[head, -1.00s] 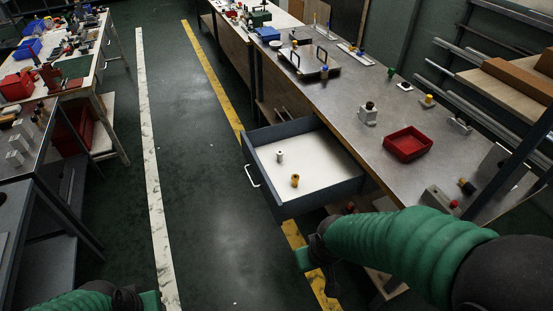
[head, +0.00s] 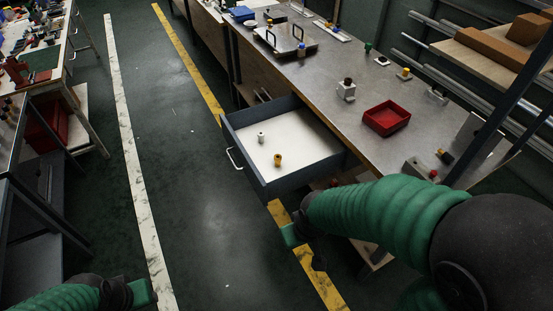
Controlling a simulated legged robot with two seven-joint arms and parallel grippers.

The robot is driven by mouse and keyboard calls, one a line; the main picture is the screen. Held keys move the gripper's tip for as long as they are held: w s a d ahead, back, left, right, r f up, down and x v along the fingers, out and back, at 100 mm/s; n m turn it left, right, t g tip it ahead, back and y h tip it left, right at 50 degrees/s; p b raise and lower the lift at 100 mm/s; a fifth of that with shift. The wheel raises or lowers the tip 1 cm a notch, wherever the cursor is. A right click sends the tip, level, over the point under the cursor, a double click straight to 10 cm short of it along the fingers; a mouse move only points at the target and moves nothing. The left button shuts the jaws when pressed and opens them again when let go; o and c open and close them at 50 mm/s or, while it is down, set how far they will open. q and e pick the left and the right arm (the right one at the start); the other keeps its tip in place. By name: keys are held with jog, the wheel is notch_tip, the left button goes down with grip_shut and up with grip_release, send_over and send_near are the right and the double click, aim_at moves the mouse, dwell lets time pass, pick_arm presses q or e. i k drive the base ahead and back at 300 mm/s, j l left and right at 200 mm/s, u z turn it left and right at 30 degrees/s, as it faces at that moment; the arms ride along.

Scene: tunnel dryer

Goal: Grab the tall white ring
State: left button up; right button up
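A small white ring-like cylinder (head: 261,137) stands in the open drawer (head: 305,128), towards its left side. A yellow-orange ring (head: 278,159) stands nearer to me in the same drawer. My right gripper (head: 300,248) hangs in front of the drawer's near corner, apart from both rings; its fingers are too dark to tell whether they are open. My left gripper (head: 145,294) is low at the bottom left, over the floor and far from the drawer; its fingers cannot be made out clearly.
The drawer's handle (head: 234,160) faces the aisle. The metal worktop (head: 330,75) above carries a red tray (head: 386,117), a grey block with a dark knob (head: 346,89) and other small parts. A yellow floor line (head: 190,60) runs beside the bench. The aisle floor is clear.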

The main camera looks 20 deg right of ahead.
aim_at(261, 135)
jog(key=i+j+z, duration=0.1)
jog(key=i, duration=0.4)
jog(key=i+j+z, duration=0.1)
jog(key=i, duration=0.45)
jog(key=i+j+z, duration=0.1)
jog(key=i+j, duration=0.15)
jog(key=i, duration=0.25)
jog(key=i+j+z, duration=0.1)
jog(key=i+j, duration=0.15)
jog(key=i, duration=0.25)
